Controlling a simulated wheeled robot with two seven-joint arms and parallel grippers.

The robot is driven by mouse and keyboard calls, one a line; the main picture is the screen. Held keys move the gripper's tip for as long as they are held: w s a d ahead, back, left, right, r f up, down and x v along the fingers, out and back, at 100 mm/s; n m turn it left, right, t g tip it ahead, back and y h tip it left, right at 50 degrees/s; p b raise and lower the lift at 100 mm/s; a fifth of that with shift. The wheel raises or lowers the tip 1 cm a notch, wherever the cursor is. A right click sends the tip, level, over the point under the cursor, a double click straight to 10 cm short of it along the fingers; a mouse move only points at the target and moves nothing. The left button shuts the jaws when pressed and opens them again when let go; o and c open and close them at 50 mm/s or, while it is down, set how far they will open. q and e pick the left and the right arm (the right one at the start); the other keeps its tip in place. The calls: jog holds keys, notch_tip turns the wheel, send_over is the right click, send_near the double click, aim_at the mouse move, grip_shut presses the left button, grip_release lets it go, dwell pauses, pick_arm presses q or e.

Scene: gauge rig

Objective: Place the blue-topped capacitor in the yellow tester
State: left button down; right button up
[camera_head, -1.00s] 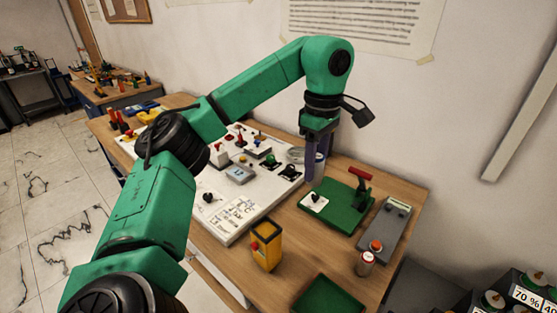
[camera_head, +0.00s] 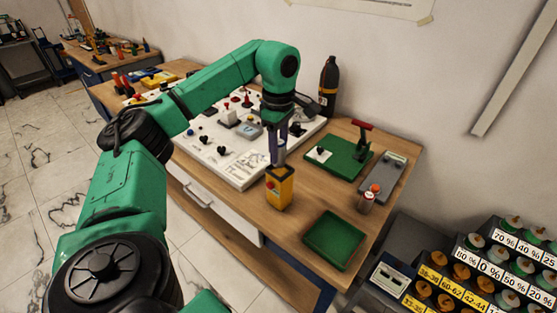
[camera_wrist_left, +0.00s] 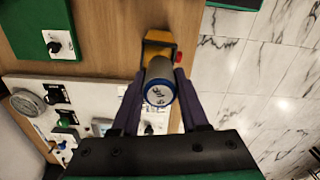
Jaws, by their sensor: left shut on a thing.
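The blue-topped capacitor (camera_wrist_left: 160,84) is a silver cylinder with a blue-rimmed top, seen from above between my left fingers in the left wrist view. My left gripper (camera_head: 278,152) is shut on it. In the head view the capacitor's grey side (camera_head: 281,157) shows between the fingers, upright, just over the yellow tester (camera_head: 279,190). The tester is a yellow box with a red button; in the left wrist view it shows partly behind the capacitor (camera_wrist_left: 158,38). I cannot tell whether the capacitor's lower end is inside the tester's top. My right gripper is not in view.
A white panel (camera_head: 235,173) with knobs lies left of the tester. A green board (camera_head: 342,168) with a red lever, a grey device (camera_head: 392,172), an orange-topped cylinder (camera_head: 367,203) and a green tray (camera_head: 335,240) are to the right. A dark bottle (camera_head: 328,88) stands behind.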

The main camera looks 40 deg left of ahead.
aim_at(280, 142)
pick_arm(q)
jog(key=f, duration=0.3)
jog(key=shift+w, duration=0.25)
jog(key=shift+f, duration=0.25)
jog(key=shift+c, duration=2.1)
grip_release()
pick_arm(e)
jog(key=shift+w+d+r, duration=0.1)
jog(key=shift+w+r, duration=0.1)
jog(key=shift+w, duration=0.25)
pick_arm(q)
notch_tip(280, 142, up, 8)
jog(key=shift+f, duration=0.2)
notch_tip(280, 142, up, 5)
jog(key=p, duration=0.2)
jog(key=shift+p, duration=0.35)
jog(key=shift+s, duration=0.1)
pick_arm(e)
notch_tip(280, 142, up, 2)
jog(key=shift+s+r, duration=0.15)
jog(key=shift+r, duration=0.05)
